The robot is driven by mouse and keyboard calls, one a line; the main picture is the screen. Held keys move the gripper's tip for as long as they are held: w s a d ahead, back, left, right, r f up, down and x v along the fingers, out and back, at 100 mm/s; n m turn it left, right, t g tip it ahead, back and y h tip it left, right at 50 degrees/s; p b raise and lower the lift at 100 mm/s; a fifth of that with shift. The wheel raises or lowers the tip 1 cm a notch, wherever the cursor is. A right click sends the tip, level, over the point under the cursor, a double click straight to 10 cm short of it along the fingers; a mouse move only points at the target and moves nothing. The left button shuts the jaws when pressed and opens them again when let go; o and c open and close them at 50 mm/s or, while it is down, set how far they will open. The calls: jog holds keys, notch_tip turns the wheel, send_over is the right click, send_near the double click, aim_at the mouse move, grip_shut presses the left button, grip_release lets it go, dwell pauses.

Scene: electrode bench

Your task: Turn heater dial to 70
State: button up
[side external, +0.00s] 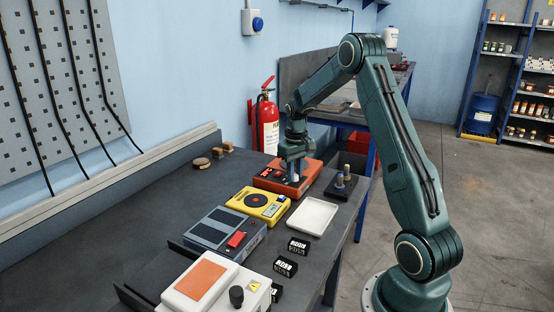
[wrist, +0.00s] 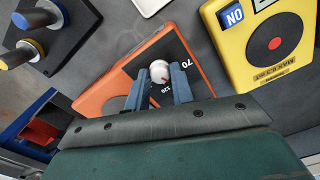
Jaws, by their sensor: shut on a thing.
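The heater is an orange box (side external: 312,170) with a black panel and red lit display, at the far part of the bench in the side external view. In the wrist view its orange casing (wrist: 103,97) and the white round dial (wrist: 159,70) show. A white "70" is printed beside the dial, and another number sits near the fingers. A small red mark shows by the dial's lower edge; its exact reading is too small to tell. My gripper (side external: 296,172) points down over the heater. In the wrist view my gripper (wrist: 159,84) has its two blue-grey fingers closed on either side of the dial.
A yellow device (side external: 259,204) with a dark disc stands nearer than the heater. A white tray (side external: 313,216) lies right of it. A black stand with capped posts (side external: 341,186) is right of the heater. A grey-blue unit (side external: 224,234) and small black blocks (side external: 285,266) lie nearer.

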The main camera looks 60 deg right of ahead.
jog(key=n, duration=0.4)
jog(key=shift+n, duration=0.3)
jog(key=n, duration=0.4)
jog(key=shift+n, duration=0.4)
jog(key=o, duration=1)
jog(key=shift+r, duration=0.15)
notch_tip(320, 180, up, 14)
jog(key=shift+f, duration=0.2)
